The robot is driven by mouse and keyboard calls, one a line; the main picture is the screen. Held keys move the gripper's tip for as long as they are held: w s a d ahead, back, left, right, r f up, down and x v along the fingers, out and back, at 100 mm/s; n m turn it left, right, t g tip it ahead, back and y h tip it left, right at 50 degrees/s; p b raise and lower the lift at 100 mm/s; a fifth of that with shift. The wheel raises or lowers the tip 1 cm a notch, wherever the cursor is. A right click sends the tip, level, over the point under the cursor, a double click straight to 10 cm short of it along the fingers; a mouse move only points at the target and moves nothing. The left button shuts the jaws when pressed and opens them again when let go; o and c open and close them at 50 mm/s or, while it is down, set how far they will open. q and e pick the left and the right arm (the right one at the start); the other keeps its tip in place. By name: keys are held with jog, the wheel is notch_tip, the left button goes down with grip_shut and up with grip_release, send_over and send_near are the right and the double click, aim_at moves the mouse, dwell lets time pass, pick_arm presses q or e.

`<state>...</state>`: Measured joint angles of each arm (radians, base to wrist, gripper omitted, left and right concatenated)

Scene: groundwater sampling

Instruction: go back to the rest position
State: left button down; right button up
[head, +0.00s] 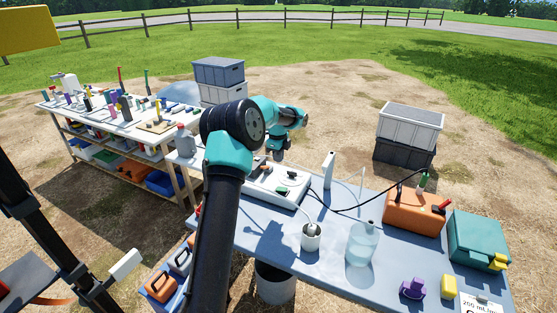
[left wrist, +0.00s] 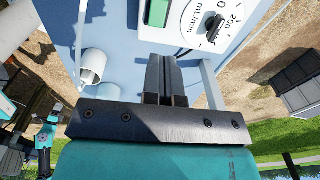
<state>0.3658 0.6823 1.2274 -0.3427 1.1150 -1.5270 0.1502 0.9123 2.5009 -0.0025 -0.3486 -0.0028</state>
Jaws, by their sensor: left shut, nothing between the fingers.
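My left gripper (head: 278,156) is above the white control box (head: 283,185) on the blue-grey table. In the left wrist view its two dark fingers (left wrist: 162,62) are together with nothing between them. The control box (left wrist: 185,35) with its dial and green display lies beyond the fingertips there; I cannot tell the exact gap. My left arm reaches up from the bottom of the head view and bends over the table. My right gripper is not in view.
A white cup (head: 311,238), a clear jar (head: 361,245), an orange case (head: 414,212) and a teal case (head: 476,242) stand on the table. A white post (head: 328,170) and dark cable are near the gripper. A cluttered bench (head: 128,135) is at left; grey crates (head: 410,125) stand behind.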

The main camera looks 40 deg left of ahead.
pick_arm(q)
jog(key=shift+d, duration=0.1)
